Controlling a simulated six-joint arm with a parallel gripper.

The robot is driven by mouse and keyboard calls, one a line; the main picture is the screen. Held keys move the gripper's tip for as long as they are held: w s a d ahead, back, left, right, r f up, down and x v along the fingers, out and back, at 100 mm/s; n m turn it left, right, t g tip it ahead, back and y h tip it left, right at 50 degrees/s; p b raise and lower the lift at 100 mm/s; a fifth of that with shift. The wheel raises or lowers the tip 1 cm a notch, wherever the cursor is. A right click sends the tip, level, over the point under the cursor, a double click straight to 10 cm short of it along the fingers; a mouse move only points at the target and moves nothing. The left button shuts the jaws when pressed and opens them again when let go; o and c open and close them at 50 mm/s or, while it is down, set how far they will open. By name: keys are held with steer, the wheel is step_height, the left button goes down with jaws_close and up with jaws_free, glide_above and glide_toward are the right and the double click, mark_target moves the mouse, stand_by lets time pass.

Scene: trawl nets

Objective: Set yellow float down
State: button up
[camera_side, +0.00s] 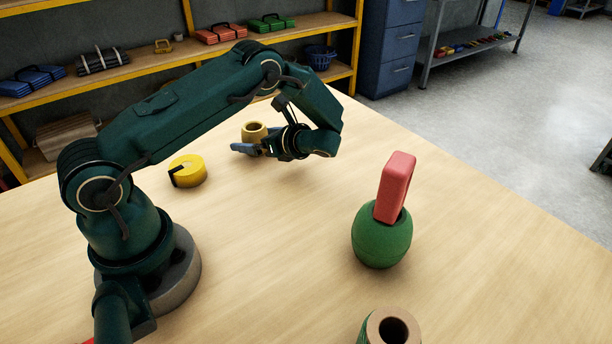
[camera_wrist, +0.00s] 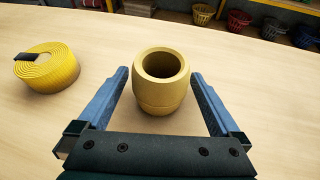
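The yellow float (camera_wrist: 160,95) is a dull yellow, barrel-shaped piece with a round hole in its top. It looks upright and also shows in the side view (camera_side: 254,132), beyond the end of my arm. My gripper (camera_wrist: 160,75) has its two blue fingers on either side of the float, with narrow gaps between them and its walls. In the side view my gripper (camera_side: 248,149) is low over the table at the float. The float's lower part is hidden there, so its contact with the table is unclear.
A yellow tape roll (camera_side: 187,171) lies left of the float; the wrist view shows it too (camera_wrist: 47,68). A green float (camera_side: 382,238) with a red block (camera_side: 395,187) in its top stands right. A tan tube (camera_side: 392,328) is at the front edge. The table's middle (camera_side: 280,230) is clear.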

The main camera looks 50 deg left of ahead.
steer(key=shift+d+r, duration=0.1)
steer(key=shift+r, duration=0.1)
steer(key=v, duration=1.1)
steer(key=shift+w+d, duration=0.1)
steer(key=shift+d, duration=0.05)
steer(key=shift+d+r, duration=0.3)
steer(key=shift+r, duration=0.2)
steer(key=s+d+r+n+t+h, duration=0.4)
steer(key=s+d+r+n+h, duration=0.1)
steer(key=s+d+n+h, duration=0.1)
steer(key=s+d+r+n+t+h, duration=0.4)
steer(key=s+d+r+n+h, duration=0.1)
steer(key=s+n, duration=0.4)
steer(key=shift+s+d+n+h, duration=0.25)
steer(key=shift+d+n+h, duration=0.25)
steer(key=shift+h, duration=0.6)
